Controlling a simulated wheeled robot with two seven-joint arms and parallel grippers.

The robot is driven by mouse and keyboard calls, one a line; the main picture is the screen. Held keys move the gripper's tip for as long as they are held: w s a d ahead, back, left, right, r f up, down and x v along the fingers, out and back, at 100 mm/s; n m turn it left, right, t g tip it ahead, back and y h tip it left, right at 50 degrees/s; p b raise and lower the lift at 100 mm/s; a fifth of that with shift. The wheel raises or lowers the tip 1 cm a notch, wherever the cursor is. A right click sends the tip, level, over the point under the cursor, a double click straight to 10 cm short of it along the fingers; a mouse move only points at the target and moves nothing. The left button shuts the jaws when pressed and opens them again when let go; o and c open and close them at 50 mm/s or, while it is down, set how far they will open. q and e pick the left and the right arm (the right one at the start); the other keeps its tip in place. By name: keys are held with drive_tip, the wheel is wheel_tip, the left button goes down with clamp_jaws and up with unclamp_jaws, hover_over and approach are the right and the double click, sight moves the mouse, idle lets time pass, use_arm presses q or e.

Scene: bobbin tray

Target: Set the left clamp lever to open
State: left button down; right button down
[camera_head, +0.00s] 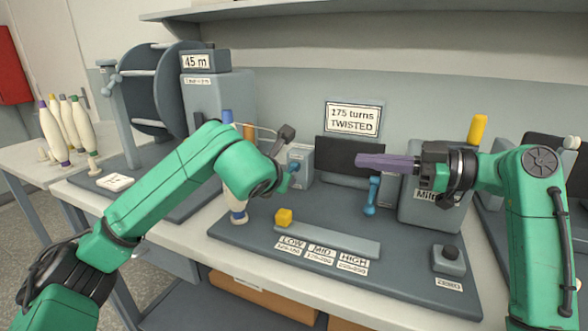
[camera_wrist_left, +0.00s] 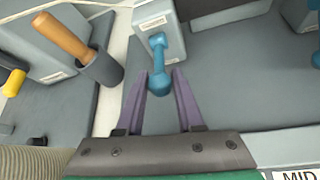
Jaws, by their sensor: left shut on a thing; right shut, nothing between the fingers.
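The left clamp lever (camera_wrist_left: 158,66) is a blue handle with a thick rounded end, on a grey clamp block (camera_wrist_left: 165,18) in the left wrist view. In the head view the lever (camera_head: 295,166) shows only partly beside my left wrist. My left gripper (camera_wrist_left: 160,78) has its two purple fingers on either side of the lever's thick end, shut on it. Its fingers are hidden behind my arm in the head view. My right gripper (camera_head: 385,161) is shut and empty, pointing left above the right blue lever (camera_head: 372,196). The lever's set position cannot be read.
A sign (camera_head: 352,119) reads "175 turns TWISTED". Bobbins (camera_head: 52,132) stand at far left.

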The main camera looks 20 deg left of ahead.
sight(294, 169)
drive_tip(key=shift+w+a+f, duration=0.4)
drive_tip(key=shift+a+f, duration=0.45)
drive_tip(key=shift+a, duration=1.75)
drive_tip(key=shift+w+a+f, duration=0.35)
drive_tip(key=shift+a+f, duration=0.5)
drive_tip(key=shift+a, duration=1.8)
drive_tip(key=shift+w+a+f, duration=0.4)
drive_tip(key=shift+a+f, duration=0.45)
drive_tip(key=shift+a, duration=1.75)
